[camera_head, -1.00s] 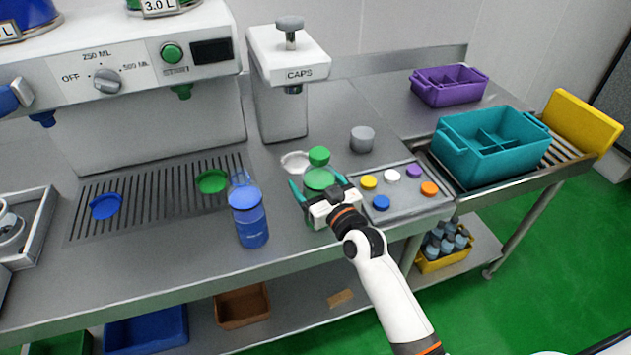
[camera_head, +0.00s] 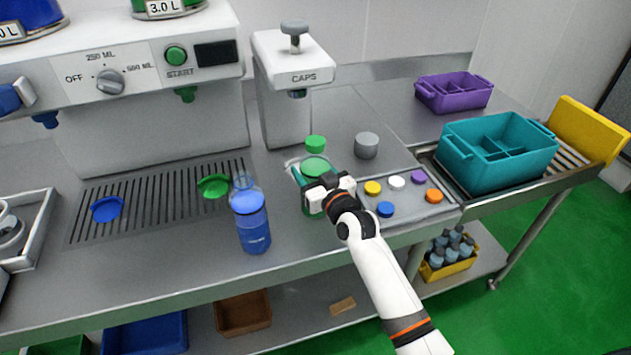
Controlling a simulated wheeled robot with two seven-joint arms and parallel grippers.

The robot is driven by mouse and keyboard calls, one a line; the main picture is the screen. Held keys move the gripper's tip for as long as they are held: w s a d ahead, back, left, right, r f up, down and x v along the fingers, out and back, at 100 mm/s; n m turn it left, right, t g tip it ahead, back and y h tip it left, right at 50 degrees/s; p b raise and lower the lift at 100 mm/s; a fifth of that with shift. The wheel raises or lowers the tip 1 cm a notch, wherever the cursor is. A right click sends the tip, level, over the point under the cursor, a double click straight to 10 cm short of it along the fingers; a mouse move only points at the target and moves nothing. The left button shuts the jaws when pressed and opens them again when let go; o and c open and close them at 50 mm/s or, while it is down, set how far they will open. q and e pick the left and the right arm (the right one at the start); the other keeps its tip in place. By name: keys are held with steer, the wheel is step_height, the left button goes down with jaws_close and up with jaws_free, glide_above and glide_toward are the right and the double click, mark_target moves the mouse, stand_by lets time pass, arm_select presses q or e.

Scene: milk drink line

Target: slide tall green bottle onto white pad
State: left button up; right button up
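The tall green bottle (camera_head: 314,167) stands upright on the steel counter, with a green cap on top. My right gripper (camera_head: 318,185) reaches in from the lower right, its teal fingers on either side of the bottle, and looks shut on it. The white pad (camera_head: 291,164) is a pale round patch just behind and left of the bottle. The bottle overlaps it in the picture and hides most of it; I cannot tell whether the base rests on it. My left gripper is not in view.
The caps press (camera_head: 292,75) stands behind the pad. A blue bottle (camera_head: 253,230) stands to the left. A tray of coloured caps (camera_head: 412,207) and a grey cylinder (camera_head: 366,145) are to the right. The teal crate (camera_head: 497,150) is farther right.

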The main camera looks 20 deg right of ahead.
steer(key=shift+w, duration=0.3)
steer(key=shift+d+b+x, duration=0.2)
steer(key=shift+b+x, duration=0.3)
steer(key=shift+x, duration=0.45)
steer(key=shift+d+b+x, duration=0.2)
steer(key=shift+b+x, duration=0.25)
steer(key=shift+x, duration=0.5)
steer(key=shift+d+b+x, duration=0.2)
steer(key=shift+b+x, duration=0.3)
steer(key=shift+x, duration=0.5)
steer(key=shift+w+r, duration=0.15)
steer(key=b+x, duration=0.2)
steer(key=x, duration=0.1)
steer(key=d+b+x, duration=0.1)
steer(key=b+x, duration=0.1)
steer(key=shift+w+b, duration=0.4)
steer(key=shift+w, duration=0.1)
